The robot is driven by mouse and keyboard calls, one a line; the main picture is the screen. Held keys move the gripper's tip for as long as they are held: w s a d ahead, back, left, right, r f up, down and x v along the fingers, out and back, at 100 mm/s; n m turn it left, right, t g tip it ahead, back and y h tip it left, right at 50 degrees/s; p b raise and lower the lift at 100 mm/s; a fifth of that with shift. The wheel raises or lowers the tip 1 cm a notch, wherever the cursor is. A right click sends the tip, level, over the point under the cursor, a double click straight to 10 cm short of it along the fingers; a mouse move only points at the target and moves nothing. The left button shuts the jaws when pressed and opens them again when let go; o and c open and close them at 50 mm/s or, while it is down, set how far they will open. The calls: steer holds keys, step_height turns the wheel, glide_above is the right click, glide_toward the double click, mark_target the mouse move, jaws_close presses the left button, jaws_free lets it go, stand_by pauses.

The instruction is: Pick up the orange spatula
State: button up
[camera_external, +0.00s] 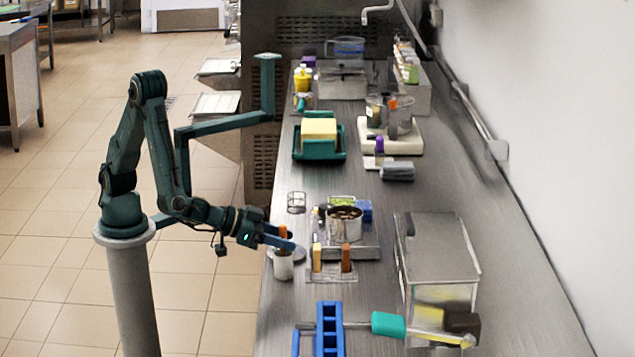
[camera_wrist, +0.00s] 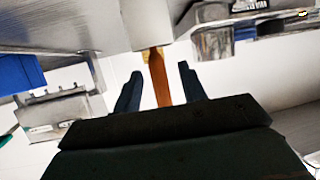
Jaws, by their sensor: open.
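The orange spatula (camera_external: 283,231) stands upright in a small white cup (camera_external: 283,268) at the left edge of the counter. Only its handle shows above the cup; its lower end is hidden. My gripper (camera_external: 284,241) is level with the handle, just above the cup rim. In the wrist view, the orange handle (camera_wrist: 160,82) lies between the two open fingers of my gripper (camera_wrist: 159,80), with a visible gap on each side.
A metal pot (camera_external: 344,224) on a tray stands right of the cup. A holder with a yellow handle (camera_external: 316,257) and a brown handle (camera_external: 346,258) is close by. A metal box (camera_external: 438,255) and a blue rack (camera_external: 330,330) are nearer the front.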

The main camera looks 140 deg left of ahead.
steer(key=shift+x, duration=1.05)
jaws_close()
